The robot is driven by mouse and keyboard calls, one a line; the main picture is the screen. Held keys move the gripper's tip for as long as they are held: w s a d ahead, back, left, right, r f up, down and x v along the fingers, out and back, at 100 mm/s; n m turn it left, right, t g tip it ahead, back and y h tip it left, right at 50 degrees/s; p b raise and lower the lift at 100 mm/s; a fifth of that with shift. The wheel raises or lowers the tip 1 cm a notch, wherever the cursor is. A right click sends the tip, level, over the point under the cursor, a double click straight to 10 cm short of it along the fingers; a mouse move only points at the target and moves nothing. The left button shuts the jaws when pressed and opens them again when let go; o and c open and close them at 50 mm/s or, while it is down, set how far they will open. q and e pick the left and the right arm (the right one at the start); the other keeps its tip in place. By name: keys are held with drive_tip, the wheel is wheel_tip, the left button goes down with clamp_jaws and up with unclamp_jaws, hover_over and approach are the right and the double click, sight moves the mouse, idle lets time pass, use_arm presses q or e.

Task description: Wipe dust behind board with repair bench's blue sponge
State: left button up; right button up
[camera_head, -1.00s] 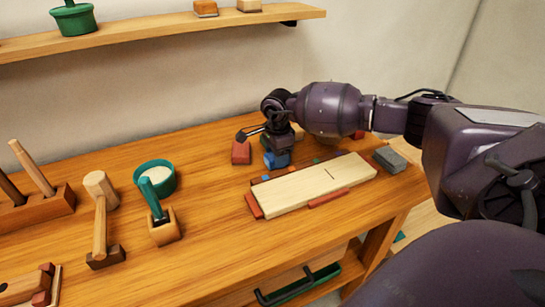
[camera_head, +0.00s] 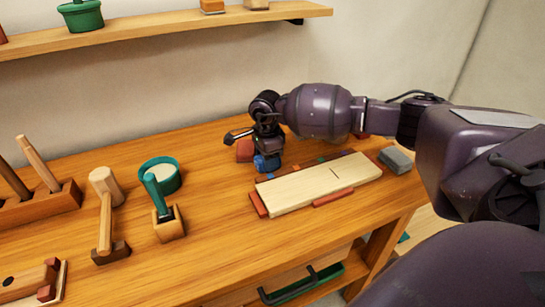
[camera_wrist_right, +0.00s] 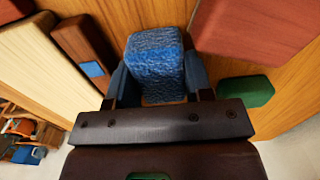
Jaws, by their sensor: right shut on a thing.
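The pale wooden board (camera_head: 315,187) lies on the bench, with a dark line near its middle. My right gripper (camera_head: 267,150) is low over the bench, behind the board's left end. It is shut on the blue sponge (camera_head: 266,164). In the right wrist view the textured sponge (camera_wrist_right: 155,60) sits between the two fingers. I cannot make out dust there. My left gripper is not in view.
A red block (camera_head: 245,150) stands left of my gripper; a grey block (camera_head: 396,159) lies right of the board. Red strips (camera_head: 333,197) edge the board. Bench space before the board is clear.

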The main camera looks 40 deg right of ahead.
drive_tip(key=shift+a, duration=0.15)
drive_tip(key=shift+w+r, duration=0.1)
drive_tip(key=shift+r, duration=0.55)
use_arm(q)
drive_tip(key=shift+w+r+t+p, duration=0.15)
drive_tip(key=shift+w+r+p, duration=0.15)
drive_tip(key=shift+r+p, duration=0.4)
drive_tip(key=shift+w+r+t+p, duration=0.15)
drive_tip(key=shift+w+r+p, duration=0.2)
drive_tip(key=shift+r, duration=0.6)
use_arm(e)
drive_tip(key=shift+r, duration=2.4)
drive_tip(key=shift+r, duration=0.1)
